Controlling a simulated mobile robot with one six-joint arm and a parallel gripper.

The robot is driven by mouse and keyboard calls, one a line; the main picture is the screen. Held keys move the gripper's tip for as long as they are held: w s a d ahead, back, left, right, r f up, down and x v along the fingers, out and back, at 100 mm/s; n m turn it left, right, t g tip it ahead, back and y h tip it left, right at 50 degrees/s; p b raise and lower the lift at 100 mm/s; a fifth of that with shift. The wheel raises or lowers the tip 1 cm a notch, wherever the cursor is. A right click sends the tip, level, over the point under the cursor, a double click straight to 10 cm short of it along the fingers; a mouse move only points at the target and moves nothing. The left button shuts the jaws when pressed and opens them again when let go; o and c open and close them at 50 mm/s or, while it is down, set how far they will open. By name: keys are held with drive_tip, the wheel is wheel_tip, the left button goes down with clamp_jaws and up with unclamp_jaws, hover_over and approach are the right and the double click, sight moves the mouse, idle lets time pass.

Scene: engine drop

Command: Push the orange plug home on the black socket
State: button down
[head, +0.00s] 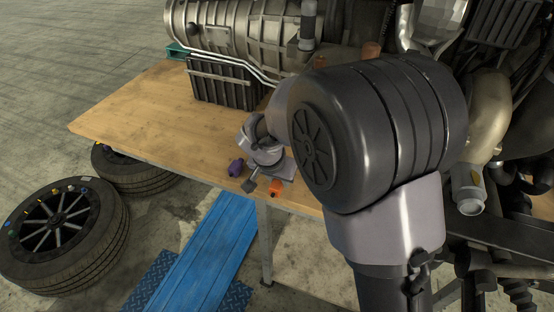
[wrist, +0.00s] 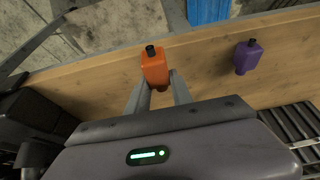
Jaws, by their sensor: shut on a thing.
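The orange plug (wrist: 154,67) is between the two fingers of my gripper (wrist: 158,84) in the wrist view, with a black tip pointing away from my gripper. My gripper is shut on it. In the head view the orange plug (head: 276,187) shows small at the end of my gripper (head: 264,184), by the front edge of the wooden table. I cannot tell whether it touches the table. I cannot make out the black socket in either view; my arm hides much of the engine side in the head view.
A purple plug (head: 236,167) lies on the wooden table (head: 130,115) beside my gripper; it also shows in the wrist view (wrist: 246,57). A large engine part (head: 240,40) stands at the back. The table's left part is clear. Wheels (head: 60,235) lie on the floor at left.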

drive_tip(key=w, duration=0.4)
drive_tip(key=shift+w+a+f, duration=0.25)
drive_tip(key=shift+w+a, duration=0.1)
drive_tip(key=shift+w, duration=0.05)
drive_tip(key=shift+s+a+b+x, duration=0.1)
drive_tip(key=shift+a+b+x, duration=0.1)
drive_tip(key=shift+b+x, duration=0.6)
drive_tip(key=shift+s+a+b+x, duration=0.15)
drive_tip(key=shift+b+x, duration=0.25)
drive_tip(key=shift+x, duration=0.65)
drive_tip(key=c, duration=1.1)
unclamp_jaws()
drive_tip(key=shift+f, duration=0.1)
drive_tip(key=shift+c, duration=0.2)
drive_tip(key=shift+p, duration=0.35)
